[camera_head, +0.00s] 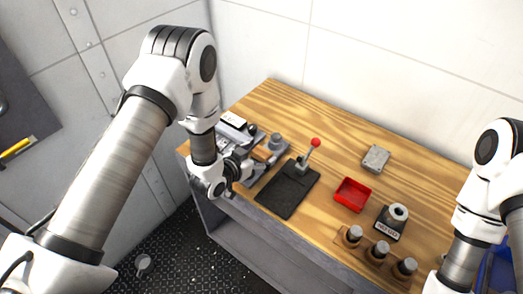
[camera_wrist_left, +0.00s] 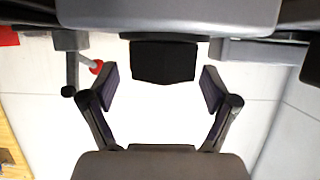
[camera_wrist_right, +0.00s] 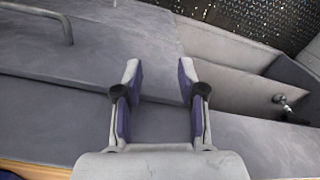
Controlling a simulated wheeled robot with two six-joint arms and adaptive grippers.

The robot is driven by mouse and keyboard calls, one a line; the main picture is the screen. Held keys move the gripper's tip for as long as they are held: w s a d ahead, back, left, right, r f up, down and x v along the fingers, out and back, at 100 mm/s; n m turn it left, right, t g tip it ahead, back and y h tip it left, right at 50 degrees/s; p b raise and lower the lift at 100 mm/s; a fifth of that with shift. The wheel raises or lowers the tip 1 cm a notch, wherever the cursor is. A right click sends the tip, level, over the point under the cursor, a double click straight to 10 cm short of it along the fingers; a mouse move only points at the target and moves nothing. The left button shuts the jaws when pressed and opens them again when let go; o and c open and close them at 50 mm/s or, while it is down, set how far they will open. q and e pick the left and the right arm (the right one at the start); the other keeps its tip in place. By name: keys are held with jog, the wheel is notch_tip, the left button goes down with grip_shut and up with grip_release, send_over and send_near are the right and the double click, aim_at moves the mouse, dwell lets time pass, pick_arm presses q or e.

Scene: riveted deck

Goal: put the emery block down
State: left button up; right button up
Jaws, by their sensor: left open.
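My left gripper (camera_head: 244,168) is low at the bench's left end. In the left wrist view its fingers (camera_wrist_left: 160,90) are spread apart. A black block (camera_wrist_left: 163,62) shows between and beyond them, with clear space to each finger; it seems to be the emery block. In the head view a small orange-brown block (camera_head: 262,154) lies just past the gripper; I cannot tell whether it is the same piece. My right gripper's fingers (camera_wrist_right: 158,85) are apart with nothing between them, over grey surfaces. In the head view the right gripper is not clearly visible.
The bench's back middle is clear.

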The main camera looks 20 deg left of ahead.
pick_arm(q)
jog(key=p+v, duration=0.3)
jog(key=v, duration=0.7)
jog(key=s+a+f+n+g+y, duration=0.1)
jog(key=s+f+g, duration=0.3)
jog(key=s, duration=0.4)
jog(key=s+a+f+n+g+y, duration=0.1)
jog(key=s+f+g, duration=0.3)
jog(key=s, duration=0.4)
jog(key=s+a+f+n+g+y, duration=0.1)
jog(key=s+f+g, duration=0.3)
jog(key=s, duration=0.5)
jog(key=shift+a+f+n+g+y, duration=0.4)
jog(key=shift+n+y, duration=0.3)
jog(key=shift+y, duration=0.1)
